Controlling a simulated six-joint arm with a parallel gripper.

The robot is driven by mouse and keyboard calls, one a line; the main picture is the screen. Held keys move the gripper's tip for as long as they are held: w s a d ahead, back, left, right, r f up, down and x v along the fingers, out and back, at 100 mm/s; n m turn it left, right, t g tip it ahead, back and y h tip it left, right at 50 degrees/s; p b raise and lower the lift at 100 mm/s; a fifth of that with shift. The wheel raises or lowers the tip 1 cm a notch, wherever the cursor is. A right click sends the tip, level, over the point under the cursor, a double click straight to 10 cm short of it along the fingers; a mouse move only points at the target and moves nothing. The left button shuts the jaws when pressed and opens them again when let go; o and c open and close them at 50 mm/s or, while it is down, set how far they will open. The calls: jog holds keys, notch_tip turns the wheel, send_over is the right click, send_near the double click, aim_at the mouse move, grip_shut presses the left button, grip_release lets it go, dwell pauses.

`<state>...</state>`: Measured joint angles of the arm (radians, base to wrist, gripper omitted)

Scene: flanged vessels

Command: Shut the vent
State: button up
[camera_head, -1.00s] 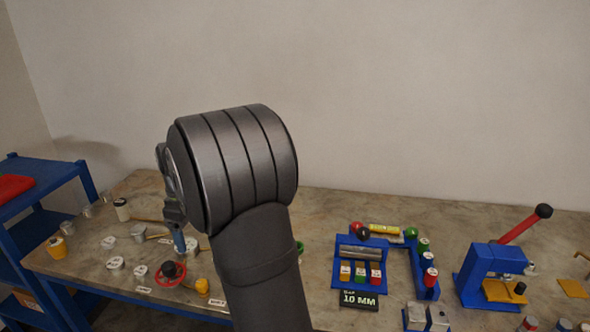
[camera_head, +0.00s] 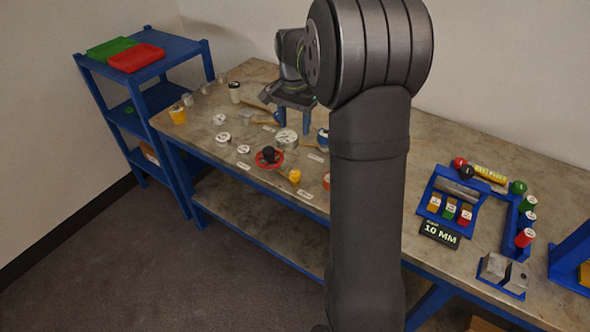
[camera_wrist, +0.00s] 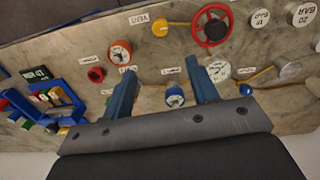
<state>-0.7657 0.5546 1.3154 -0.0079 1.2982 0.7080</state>
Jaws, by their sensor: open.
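In the wrist view a label that seems to read VENT (camera_wrist: 138,20) lies on the bench beside a yellow valve (camera_wrist: 160,29). The valve's thin yellow lever points toward a red handwheel (camera_wrist: 212,26). In the head view the yellow valve (camera_head: 294,176) stands in front of the red handwheel (camera_head: 268,157), near the bench's front edge. My gripper (camera_head: 294,132) is open and empty, fingers pointing down behind the handwheel. In the wrist view its two blue fingers (camera_wrist: 162,68) are wide apart, and the yellow valve is beyond their tips, not between them.
A blue-rimmed gauge (camera_wrist: 175,97) shows between the fingers. An orange gauge (camera_wrist: 120,52) and a red ring (camera_wrist: 96,74) are to the left. A blue rack (camera_head: 450,200) is right of my arm. A blue shelf (camera_head: 130,60) stands left.

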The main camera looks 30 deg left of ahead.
aim_at(295, 172)
notch_tip(295, 172, down, 18)
jog(key=m, duration=0.6)
jog(key=shift+d+r, duration=0.1)
jog(key=shift+d, duration=0.05)
jog(key=c, duration=1)
